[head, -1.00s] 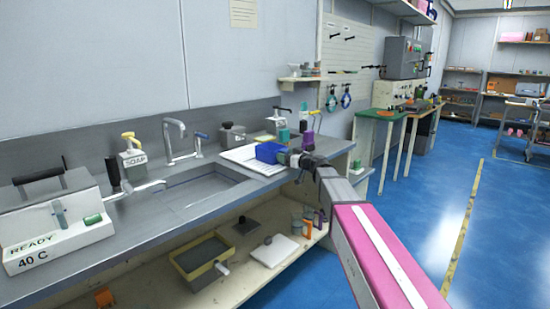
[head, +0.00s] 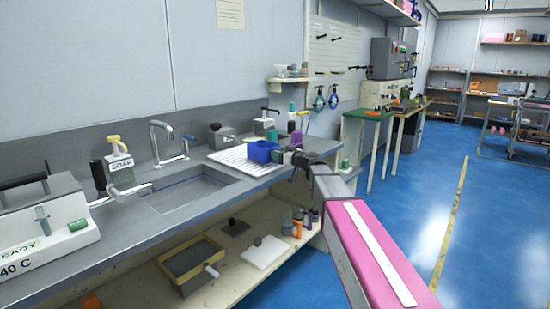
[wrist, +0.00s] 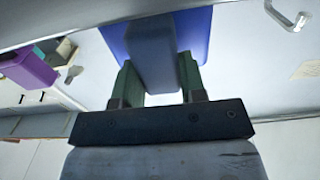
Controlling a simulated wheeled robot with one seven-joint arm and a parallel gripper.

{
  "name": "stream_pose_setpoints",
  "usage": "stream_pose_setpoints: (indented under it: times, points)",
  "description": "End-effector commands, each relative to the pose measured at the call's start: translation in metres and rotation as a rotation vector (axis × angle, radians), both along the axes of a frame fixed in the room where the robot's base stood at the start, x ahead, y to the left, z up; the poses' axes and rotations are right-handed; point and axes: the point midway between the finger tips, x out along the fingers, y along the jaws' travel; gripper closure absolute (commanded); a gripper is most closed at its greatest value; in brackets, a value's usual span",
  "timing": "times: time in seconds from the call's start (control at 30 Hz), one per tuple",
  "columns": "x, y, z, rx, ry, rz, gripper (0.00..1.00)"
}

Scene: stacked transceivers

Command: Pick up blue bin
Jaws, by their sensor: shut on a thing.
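The blue bin (head: 262,151) is at the right end of the white ribbed tray (head: 228,158), beside the sink. I cannot tell whether it rests on the tray or is slightly raised. My gripper (head: 289,157) reaches it from the right. In the wrist view, the green fingers of my gripper (wrist: 158,75) are closed on a grey-blue block that projects from the blue bin (wrist: 198,28), apparently its handle. The bin's far side and underside are hidden.
A sink (head: 188,189) and soap bottle (head: 118,160) are to the left. A purple object (head: 297,137) and a green bottle stand close behind my gripper. A shelf below the counter holds a yellow-rimmed tray (head: 190,262). The blue floor at right is open.

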Motion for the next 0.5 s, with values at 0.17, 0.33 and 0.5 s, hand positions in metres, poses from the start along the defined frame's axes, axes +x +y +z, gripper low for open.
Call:
stream_pose_setpoints:
  times: [0.17, 0.33, 0.5]
  points:
    - [-0.024, -0.027, 0.017, 0.002, -0.001, -0.002, 0.96]
    - [-0.045, -0.054, 0.035, 0.002, -0.001, -0.003, 0.96]
    - [-0.061, -0.076, 0.049, 0.001, -0.001, -0.002, 0.96]
